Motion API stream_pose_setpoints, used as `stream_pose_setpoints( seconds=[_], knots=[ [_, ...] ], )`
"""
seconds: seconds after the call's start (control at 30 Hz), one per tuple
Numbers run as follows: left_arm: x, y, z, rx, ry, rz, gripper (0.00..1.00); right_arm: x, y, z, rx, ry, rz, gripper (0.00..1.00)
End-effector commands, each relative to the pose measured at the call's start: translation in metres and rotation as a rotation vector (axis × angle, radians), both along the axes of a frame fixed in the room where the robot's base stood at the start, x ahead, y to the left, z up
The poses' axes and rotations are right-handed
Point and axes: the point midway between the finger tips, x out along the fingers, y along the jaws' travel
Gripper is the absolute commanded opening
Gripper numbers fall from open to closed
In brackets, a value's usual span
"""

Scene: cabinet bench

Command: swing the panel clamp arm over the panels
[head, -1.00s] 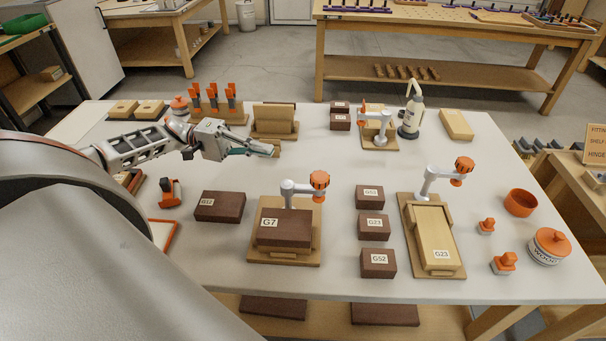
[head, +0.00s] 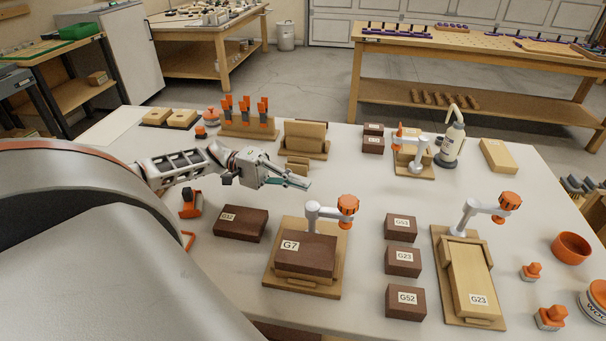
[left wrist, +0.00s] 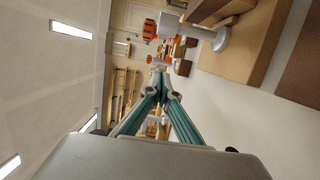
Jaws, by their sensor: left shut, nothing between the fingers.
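The board labelled G7 (head: 305,252) is a stack of dark panels in a wooden jig (head: 272,281). Its white clamp arm (head: 326,212) with an orange knob (head: 347,205) stands at the jig's back and points right, behind the panels rather than over them. My left gripper (head: 306,186) is shut and empty, above the bench behind and left of this clamp, apart from it. In the left wrist view the teal fingers (left wrist: 160,68) meet at their tips, and a white clamp post (left wrist: 218,38) with an orange knob (left wrist: 149,30) shows beyond. My right gripper is out of view.
A second clamp (head: 482,208) stands at the G23 jig (head: 448,300) on the right; a third (head: 410,140) is behind, near a bottle (head: 452,140). Dark blocks (head: 404,262) lie between the front jigs. A wooden holder (head: 305,138) stands behind my gripper.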

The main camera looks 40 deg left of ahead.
Motion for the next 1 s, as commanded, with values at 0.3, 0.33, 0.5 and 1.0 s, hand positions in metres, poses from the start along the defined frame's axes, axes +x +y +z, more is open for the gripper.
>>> stream_pose_setpoints(
  seconds=[0.3,0.33,0.5,1.0],
  knots=[
    [0.019,-0.062,0.004,-0.005,-0.006,-0.002,0.0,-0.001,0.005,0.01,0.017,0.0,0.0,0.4],
    [0.021,-0.067,0.003,-0.005,-0.005,-0.002,0.0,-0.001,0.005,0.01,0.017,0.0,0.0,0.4],
    [0.009,-0.082,0.002,-0.001,0.001,-0.001,0.0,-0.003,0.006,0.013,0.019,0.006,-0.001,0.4],
    [-0.011,-0.095,0.0,-0.001,-0.001,0.0,0.0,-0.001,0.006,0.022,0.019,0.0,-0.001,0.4]
  ],
)
